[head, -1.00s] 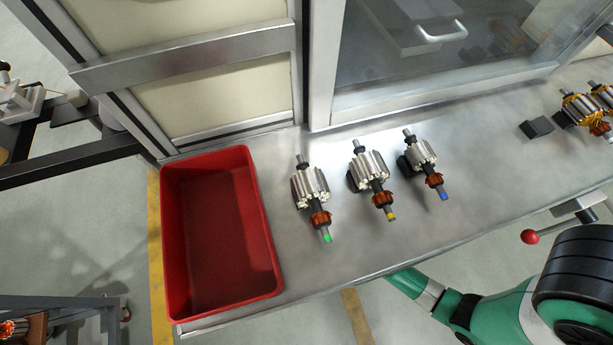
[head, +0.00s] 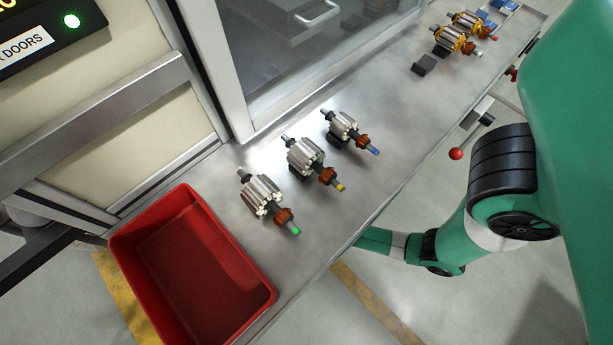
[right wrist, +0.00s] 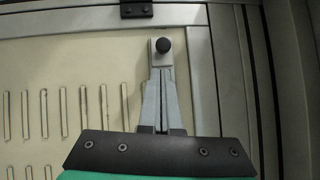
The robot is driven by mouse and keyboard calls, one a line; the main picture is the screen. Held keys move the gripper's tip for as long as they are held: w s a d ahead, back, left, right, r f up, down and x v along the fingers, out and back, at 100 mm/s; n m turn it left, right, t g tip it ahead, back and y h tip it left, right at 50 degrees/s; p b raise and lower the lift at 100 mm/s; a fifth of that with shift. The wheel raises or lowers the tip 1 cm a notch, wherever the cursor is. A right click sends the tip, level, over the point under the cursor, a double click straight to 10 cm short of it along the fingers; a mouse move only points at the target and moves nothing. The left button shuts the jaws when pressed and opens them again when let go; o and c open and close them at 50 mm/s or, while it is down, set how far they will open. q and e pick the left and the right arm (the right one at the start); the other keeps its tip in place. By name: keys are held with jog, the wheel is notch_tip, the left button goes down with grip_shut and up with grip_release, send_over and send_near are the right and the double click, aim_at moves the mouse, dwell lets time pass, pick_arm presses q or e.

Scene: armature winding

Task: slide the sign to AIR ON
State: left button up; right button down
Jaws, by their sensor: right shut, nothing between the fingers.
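My right gripper (right wrist: 162,74) is shut and empty in the right wrist view. Its fingertips are at or just below a round black knob (right wrist: 163,46) on a small pale plate (right wrist: 155,58); I cannot tell whether they touch it. The plate sits beside a grey metal frame. No AIR ON wording is legible, and I cannot tell whether this plate is the sign. In the head view, a black panel (head: 40,52) with a lit green lamp (head: 72,20) and a white label (head: 25,45) reading "DOORS" is cut off at top left. My left gripper is not in view.
A red bin (head: 127,262) stands at the bench's near left end. Several armatures, one green-tipped (head: 262,192), stand on the metal bench (head: 330,205). A slotted cream panel (right wrist: 110,55) lies behind my right gripper. A red-knobbed lever (head: 456,153) is at the bench's right edge.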

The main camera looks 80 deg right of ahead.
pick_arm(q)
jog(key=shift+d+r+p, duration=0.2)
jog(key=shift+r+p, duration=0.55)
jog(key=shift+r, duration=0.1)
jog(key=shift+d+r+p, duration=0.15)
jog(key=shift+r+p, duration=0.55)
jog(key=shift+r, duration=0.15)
pick_arm(e)
jog(key=s+f, duration=0.1)
jog(key=s, duration=1)
jog(key=shift+d+f, duration=0.15)
jog(key=shift+d, duration=0.2)
jog(key=shift+w, duration=0.1)
